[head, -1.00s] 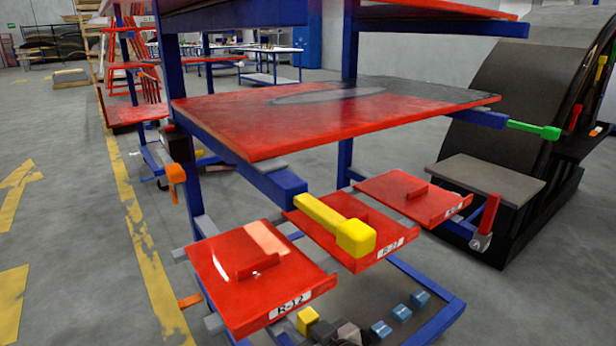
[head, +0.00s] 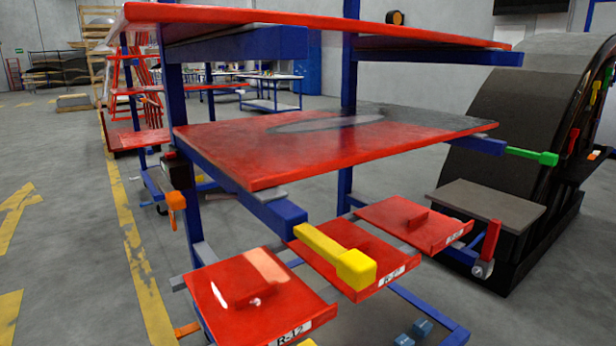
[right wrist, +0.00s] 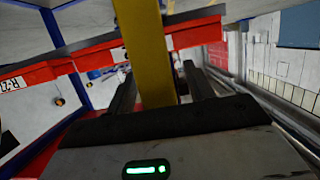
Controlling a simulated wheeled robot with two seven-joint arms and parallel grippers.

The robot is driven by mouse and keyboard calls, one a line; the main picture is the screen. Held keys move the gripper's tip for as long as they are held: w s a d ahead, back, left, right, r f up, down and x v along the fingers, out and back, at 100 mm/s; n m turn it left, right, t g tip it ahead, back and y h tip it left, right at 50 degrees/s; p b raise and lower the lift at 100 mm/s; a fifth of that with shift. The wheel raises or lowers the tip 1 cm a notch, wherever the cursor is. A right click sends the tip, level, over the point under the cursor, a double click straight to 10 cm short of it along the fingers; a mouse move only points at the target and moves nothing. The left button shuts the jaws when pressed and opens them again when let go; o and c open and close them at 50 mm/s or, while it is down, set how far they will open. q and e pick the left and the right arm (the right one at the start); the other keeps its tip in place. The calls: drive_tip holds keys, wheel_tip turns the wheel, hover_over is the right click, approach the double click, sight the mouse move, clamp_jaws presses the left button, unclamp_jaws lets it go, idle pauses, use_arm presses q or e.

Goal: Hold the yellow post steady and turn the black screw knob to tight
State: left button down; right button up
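A yellow bar with a thick block at its near end (head: 340,255), which looks like the yellow post, juts out from a blue beam over the red trays in the head view. In the right wrist view a yellow post (right wrist: 146,50) runs from the top edge down to between the fingers of my right gripper (right wrist: 160,88). These fingers are apart, one on each side of it, and I see no clear contact. I cannot make out the black screw knob in either view. My left gripper is not in view.
A blue rack holds red shelves (head: 290,165) and red trays (head: 250,300). An orange handle (head: 176,203) hangs at its left post. A green handle (head: 535,156) and a red handle (head: 490,240) stand right, by a large black curved body (head: 505,125). Open floor lies left.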

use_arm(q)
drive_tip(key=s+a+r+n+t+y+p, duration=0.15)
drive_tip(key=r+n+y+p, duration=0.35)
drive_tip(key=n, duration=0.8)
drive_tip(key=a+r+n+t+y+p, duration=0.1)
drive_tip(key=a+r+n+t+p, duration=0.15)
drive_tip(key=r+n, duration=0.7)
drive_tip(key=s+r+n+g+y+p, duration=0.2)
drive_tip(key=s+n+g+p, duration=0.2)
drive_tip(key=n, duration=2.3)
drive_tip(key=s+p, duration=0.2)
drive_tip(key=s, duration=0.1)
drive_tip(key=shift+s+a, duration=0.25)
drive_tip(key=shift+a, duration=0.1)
use_arm(e)
drive_tip(key=s+d+r+m+h, duration=0.2)
drive_tip(key=s+d+r, duration=0.2)
drive_tip(key=s+d, duration=0.3)
drive_tip(key=s+d+r+m+g+h, duration=0.1)
drive_tip(key=s+d+r+m+h, duration=0.2)
drive_tip(key=s+d, duration=0.4)
drive_tip(key=s+r, duration=0.1)
drive_tip(key=s, duration=0.5)
drive_tip(key=shift+s+d, duration=0.35)
drive_tip(key=shift+d, duration=0.05)
